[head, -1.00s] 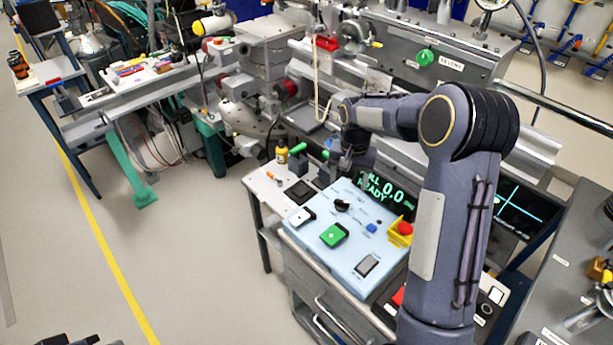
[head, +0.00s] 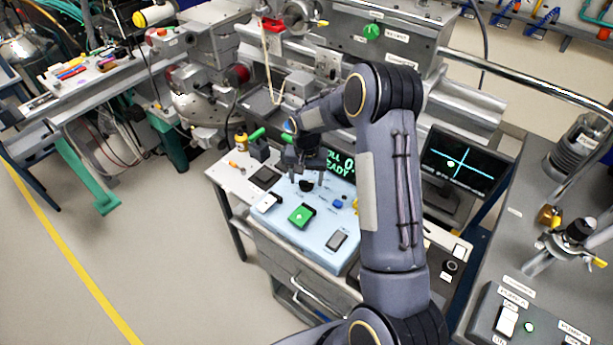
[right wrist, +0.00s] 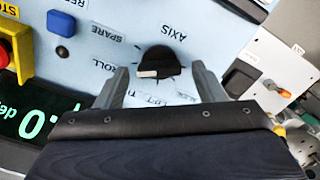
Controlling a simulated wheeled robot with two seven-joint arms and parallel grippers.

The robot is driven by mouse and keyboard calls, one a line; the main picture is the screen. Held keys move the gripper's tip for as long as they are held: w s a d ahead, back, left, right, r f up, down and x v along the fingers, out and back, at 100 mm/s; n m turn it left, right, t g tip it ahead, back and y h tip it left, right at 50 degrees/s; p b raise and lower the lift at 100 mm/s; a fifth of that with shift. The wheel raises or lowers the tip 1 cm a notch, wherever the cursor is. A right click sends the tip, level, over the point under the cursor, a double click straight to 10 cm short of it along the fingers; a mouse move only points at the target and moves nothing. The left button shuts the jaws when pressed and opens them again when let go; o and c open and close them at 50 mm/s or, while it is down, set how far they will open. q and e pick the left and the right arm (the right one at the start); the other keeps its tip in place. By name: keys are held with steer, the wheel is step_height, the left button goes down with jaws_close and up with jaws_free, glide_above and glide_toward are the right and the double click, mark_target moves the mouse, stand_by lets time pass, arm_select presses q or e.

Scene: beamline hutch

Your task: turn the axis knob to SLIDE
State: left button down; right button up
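The axis knob (head: 306,186) is a black round knob on the pale blue control panel (head: 290,239). In the right wrist view the knob (right wrist: 162,60) shows under the AXIS label, with a pale pointer mark on its lower left, toward the ROLL label (right wrist: 107,65). The lower labels near it are partly hidden by my gripper. My right gripper (head: 306,181) points down over the panel at the knob. In the right wrist view my right gripper (right wrist: 160,73) is open, one finger on each side of the knob, with gaps visible. My left gripper is out of view.
The panel also carries a green button (head: 301,215), a white switch (head: 270,202), a grey switch (head: 337,240) and a blue button (head: 337,204). A red button (right wrist: 4,55) sits in a yellow housing. The green-lettered display (head: 337,161) stands behind, partly covered by my arm.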

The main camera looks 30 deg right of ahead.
steer(key=c, duration=0.9)
